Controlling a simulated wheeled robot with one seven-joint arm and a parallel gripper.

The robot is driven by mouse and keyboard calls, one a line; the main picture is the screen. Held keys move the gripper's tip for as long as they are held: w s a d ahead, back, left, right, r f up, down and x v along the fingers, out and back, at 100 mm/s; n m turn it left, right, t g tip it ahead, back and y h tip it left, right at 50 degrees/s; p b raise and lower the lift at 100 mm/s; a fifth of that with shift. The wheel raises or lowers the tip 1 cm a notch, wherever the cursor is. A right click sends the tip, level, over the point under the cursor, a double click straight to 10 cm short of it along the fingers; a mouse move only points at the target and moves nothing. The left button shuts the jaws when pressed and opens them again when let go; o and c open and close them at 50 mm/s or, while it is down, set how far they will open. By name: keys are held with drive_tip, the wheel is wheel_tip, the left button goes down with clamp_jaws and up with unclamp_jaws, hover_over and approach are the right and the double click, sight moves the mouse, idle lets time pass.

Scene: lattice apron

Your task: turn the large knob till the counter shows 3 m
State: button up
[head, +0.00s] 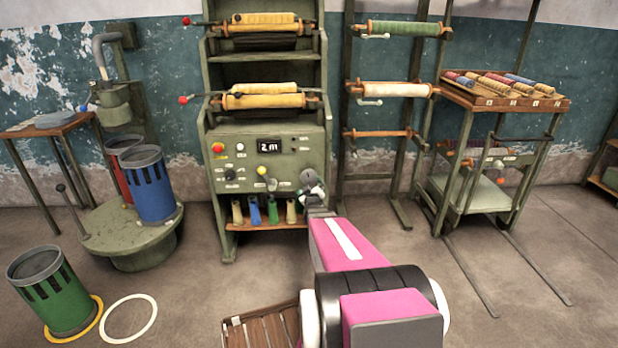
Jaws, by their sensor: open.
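The green machine's counter (269,145) is a dark display that reads 2 m. My gripper (311,183) is at the lower right of the control panel (285,132), reached by my pink arm from below. It is open. A round grey part shows at the gripper's tip; it may be the large knob, but I cannot tell it apart from the gripper. I cannot tell whether the fingers touch it. A smaller black knob (230,174) sits at the panel's lower left.
Several coloured spools (254,212) stand on the shelf below. A slatted wooden thing (262,328) lies on the floor left of my arm.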

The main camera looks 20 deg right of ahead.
sight(310, 179)
drive_tip(key=x, duration=1)
drive_tip(key=shift+w, duration=0.2)
drive_tip(key=c, duration=0.7)
